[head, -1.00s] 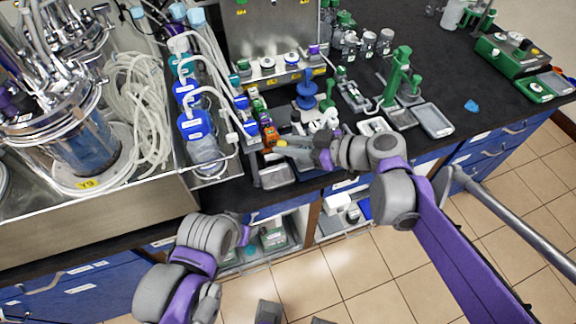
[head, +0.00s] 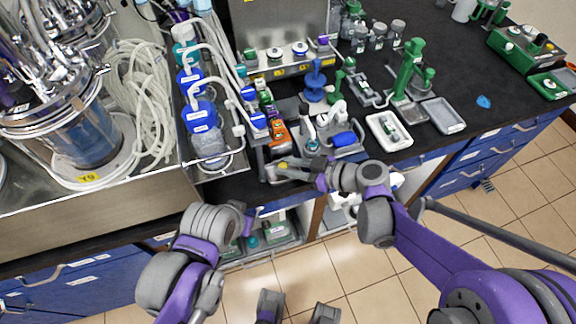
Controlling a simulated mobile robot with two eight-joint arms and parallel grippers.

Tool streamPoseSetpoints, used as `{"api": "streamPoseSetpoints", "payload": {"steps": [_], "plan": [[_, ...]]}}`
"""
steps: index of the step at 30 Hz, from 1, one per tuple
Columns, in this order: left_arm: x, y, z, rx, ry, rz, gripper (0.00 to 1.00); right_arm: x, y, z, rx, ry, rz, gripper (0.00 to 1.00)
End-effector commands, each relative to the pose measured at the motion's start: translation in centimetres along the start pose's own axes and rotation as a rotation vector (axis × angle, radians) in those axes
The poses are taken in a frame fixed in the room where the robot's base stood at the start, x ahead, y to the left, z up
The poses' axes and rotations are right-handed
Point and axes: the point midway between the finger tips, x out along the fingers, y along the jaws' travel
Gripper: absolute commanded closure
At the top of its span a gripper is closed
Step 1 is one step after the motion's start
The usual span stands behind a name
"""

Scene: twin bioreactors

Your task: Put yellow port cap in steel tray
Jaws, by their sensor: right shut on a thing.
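My right gripper (head: 276,170) reaches in from the right and is low at the front edge of the black bench. It is shut on the yellow port cap (head: 284,165), which shows only as a small yellow patch at the fingers. A small grey metal tray (head: 261,167) lies at the bench's front edge, under or just beside these fingers. The gripper hides most of it, so I cannot tell whether the cap touches it. My left arm is bent at the lower left, and its gripper is not in view.
Bottles with blue caps (head: 201,117) and tubing stand just left of the gripper. A holder with a blue item (head: 344,139) and a white tray (head: 389,131) stand to the right. Another grey tray (head: 443,115) lies farther right. A steel bioreactor basin (head: 100,205) fills the left.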

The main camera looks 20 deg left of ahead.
Motion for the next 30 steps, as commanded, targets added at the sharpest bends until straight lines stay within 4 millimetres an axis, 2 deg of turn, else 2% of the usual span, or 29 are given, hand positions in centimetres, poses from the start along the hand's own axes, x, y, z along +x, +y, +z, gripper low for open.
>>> {"api": "streamPoseSetpoints", "payload": {"steps": [10,11,15,26,30], "plan": [[0.3,0.0,0.2,0.0,-0.001,0.0,0.5,0.2,0.0,0.4,0.0,0.0,0.0,1.0],[0.2,0.0,0.2,0.0,-0.001,0.0,0.5,0.1,0.0,0.3,0.0,0.0,0.0,0.66],[0.2,0.0,0.1,0.0,-0.001,0.0,0.5,0.1,0.0,0.2,0.0,0.0,0.0,0.41],[-0.1,0.0,-0.1,0.0,0.001,0.0,0.5,-0.1,0.0,-0.2,0.0,0.0,0.0,0.41],[-0.1,0.0,-0.1,0.0,0.001,0.0,0.5,-2.0,0.1,-0.1,0.002,-0.001,0.003,0.41]]}}
